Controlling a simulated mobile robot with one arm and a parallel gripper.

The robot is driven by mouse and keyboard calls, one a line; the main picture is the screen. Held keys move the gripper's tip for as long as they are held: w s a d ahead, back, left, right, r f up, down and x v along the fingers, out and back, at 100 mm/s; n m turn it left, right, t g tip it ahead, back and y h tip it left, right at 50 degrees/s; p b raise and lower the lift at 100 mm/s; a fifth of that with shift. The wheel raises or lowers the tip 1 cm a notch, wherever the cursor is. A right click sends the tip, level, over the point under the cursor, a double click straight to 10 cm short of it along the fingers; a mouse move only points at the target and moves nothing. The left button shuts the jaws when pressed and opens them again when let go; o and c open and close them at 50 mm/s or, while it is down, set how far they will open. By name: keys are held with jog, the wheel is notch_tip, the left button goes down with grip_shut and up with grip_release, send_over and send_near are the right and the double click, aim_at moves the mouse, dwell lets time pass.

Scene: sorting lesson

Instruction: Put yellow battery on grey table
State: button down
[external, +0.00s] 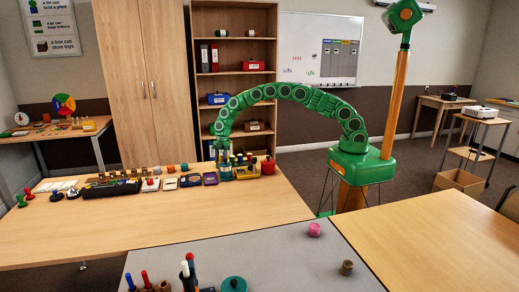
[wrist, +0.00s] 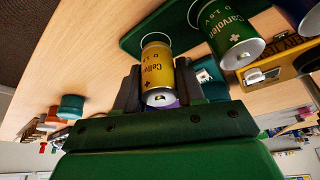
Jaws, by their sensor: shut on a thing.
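The yellow battery (wrist: 157,68) is between the two dark fingers of my gripper (wrist: 157,88) in the wrist view. The gripper is shut on it. Its far end is close to a white ring on a dark green board (wrist: 135,42); I cannot tell whether it touches. In the external view my gripper (external: 224,172) is low over the back right part of the wooden table, and the battery is too small to make out. The grey table (external: 285,262) is at the front of the external view, with clear surface in its middle.
A green battery (wrist: 228,32) stands beside the yellow one. On the grey table are a pink cylinder (external: 314,229), a brown cylinder (external: 347,267), a teal round thing (external: 234,284) and several pegs at the left. The wooden table (external: 150,226) holds a row of small objects along its back.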

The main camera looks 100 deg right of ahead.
notch_tip(320, 180, up, 2)
jog(key=shift+r, duration=0.2)
jog(key=shift+s+a+r, duration=0.1)
jog(key=shift+s+r, duration=0.15)
jog(key=shift+s, duration=0.05)
jog(key=s+a+r, duration=0.4)
jog(key=s+r, duration=0.5)
jog(key=s, duration=0.3)
jog(key=shift+s, duration=0.3)
jog(key=shift+a, duration=0.1)
